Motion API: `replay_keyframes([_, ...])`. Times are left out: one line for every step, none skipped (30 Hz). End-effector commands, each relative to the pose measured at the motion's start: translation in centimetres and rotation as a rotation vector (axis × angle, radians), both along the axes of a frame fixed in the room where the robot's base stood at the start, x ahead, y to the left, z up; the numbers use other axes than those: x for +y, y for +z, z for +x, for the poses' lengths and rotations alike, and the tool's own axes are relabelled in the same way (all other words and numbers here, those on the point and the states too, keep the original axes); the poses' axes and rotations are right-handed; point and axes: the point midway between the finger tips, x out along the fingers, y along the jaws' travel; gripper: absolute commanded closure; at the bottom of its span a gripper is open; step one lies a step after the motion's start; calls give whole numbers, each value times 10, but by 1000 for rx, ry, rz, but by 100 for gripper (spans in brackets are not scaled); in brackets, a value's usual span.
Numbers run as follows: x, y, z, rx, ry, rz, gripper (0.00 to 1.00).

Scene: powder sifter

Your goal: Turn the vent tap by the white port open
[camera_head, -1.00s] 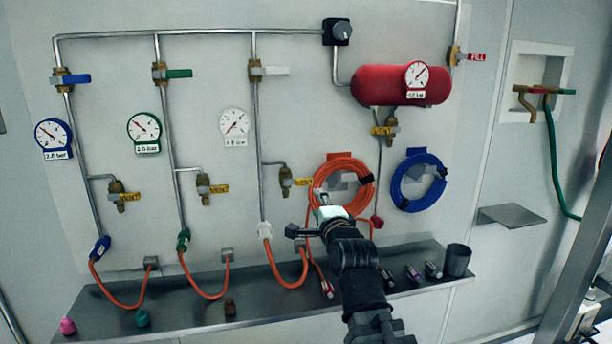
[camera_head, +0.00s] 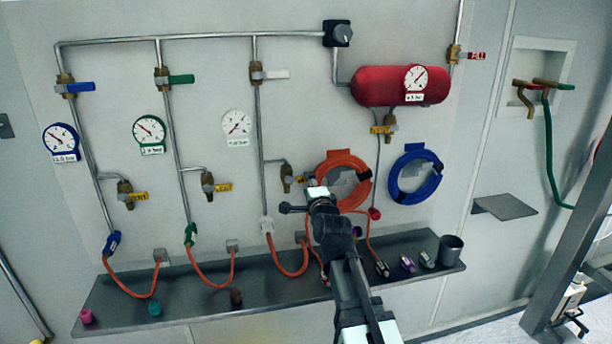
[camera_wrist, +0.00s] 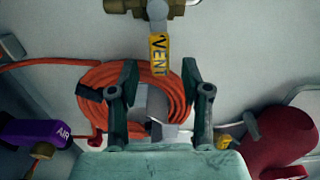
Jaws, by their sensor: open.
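The vent tap (camera_head: 287,172) is a brass valve on the branch of the third pipe, above the white port (camera_head: 267,226). Its yellow VENT lever (camera_head: 299,181) points right in the head view and is partly covered by my gripper (camera_head: 317,194). In the wrist view, the brass valve body (camera_wrist: 148,6) is at the top and the yellow lever (camera_wrist: 158,55) hangs down from it. My gripper (camera_wrist: 166,82) is open, its dark fingers on either side below the lever. The lever's end shows between the fingertips; I cannot tell whether they touch it.
An orange hose coil (camera_head: 362,190) hangs just behind my gripper, with a blue coil (camera_head: 405,190) to its right. A red tank (camera_head: 375,88) is above. A shelf (camera_head: 200,297) with small caps runs below. Other vent taps (camera_head: 208,184) are to the left.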

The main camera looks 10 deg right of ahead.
Motion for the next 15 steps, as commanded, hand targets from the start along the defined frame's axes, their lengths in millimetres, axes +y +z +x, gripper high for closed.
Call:
replay_keyframes([0, 2, 13, 1, 0, 0, 52])
replay_keyframes([1, 2, 18, 1, 0, 0, 52])
replay_keyframes([1, 2, 23, 1, 0, 0, 52])
replay_keyframes([1, 2, 27, 1, 0, 0, 52])
replay_keyframes([1, 2, 30, 0, 0, 0, 52])
replay_keyframes([1, 2, 34, 0, 0, 0, 52])
replay_keyframes([1, 2, 36, 0, 0, 0, 52])
replay_keyframes([1, 1, 38, 0, 0, 0, 52])
replay_keyframes([2, 1, 41, 0, 0, 0, 52])
replay_keyframes([2, 1, 42, 0, 0, 0, 52])
replay_keyframes([2, 1, 43, 0, 0, 0, 52])
replay_keyframes([2, 0, 44, 0, 0, 0, 52])
replay_keyframes([2, 0, 44, 0, 0, 0, 52])
replay_keyframes([2, 0, 44, 0, 0, 0, 52])
replay_keyframes([2, 0, 45, 0, 0, 0, 52])
